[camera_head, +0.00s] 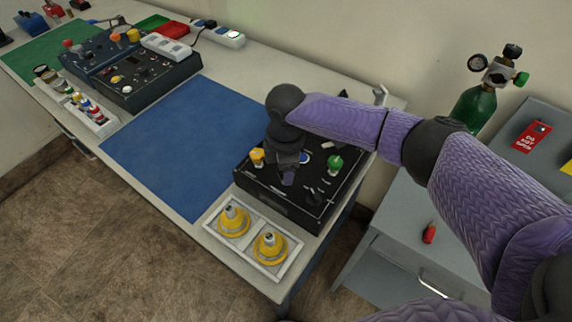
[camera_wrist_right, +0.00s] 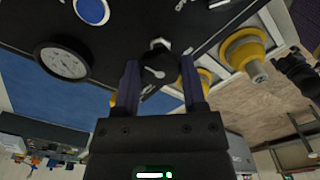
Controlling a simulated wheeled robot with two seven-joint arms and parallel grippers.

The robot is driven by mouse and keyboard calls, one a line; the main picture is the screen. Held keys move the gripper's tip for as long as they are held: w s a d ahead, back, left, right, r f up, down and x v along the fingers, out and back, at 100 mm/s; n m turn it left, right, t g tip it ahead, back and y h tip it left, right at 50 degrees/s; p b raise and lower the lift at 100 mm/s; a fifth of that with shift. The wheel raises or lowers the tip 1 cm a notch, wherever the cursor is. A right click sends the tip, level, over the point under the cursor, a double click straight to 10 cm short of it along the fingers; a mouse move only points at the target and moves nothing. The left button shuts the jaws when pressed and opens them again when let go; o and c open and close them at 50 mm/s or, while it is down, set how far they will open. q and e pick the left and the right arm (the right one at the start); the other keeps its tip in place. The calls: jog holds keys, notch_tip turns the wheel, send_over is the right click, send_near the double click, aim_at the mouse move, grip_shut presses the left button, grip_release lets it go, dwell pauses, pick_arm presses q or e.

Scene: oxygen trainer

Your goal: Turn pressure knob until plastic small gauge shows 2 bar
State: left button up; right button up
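The black trainer panel (camera_head: 267,196) stands at the right end of the bench in the head view. My right gripper (camera_head: 288,178) points down over it and hides part of its face. In the right wrist view, a dark knob (camera_wrist_right: 158,73) with a pale pointer mark sits between the two fingers of my right gripper (camera_wrist_right: 159,64). Whether the fingers press on it I cannot tell. A white-faced round gauge (camera_wrist_right: 65,61) is left of the knob; its reading is too small to make out. My left gripper is not in view.
Yellow fittings (camera_head: 234,220) stand in a white tray (camera_head: 275,271) before the panel, a blue mat (camera_head: 185,140) to its left. Yellow (camera_head: 257,157) and green (camera_head: 335,163) knobs rise from the panel. A green cylinder (camera_head: 473,110) with a regulator stands behind the grey cabinet (camera_head: 385,225).

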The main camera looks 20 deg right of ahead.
grip_shut()
jog(key=shift+r+m+p, duration=0.2)
jog(key=shift+m+p, duration=0.3)
jog(key=shift+p, duration=0.3)
jog(key=shift+m+p, duration=1.2)
jog(key=m+p, duration=0.2)
jog(key=m, duration=0.1)
jog(key=shift+f+m+p, duration=0.15)
jog(key=shift+m+p, duration=0.6)
jog(key=shift+m, duration=0.35)
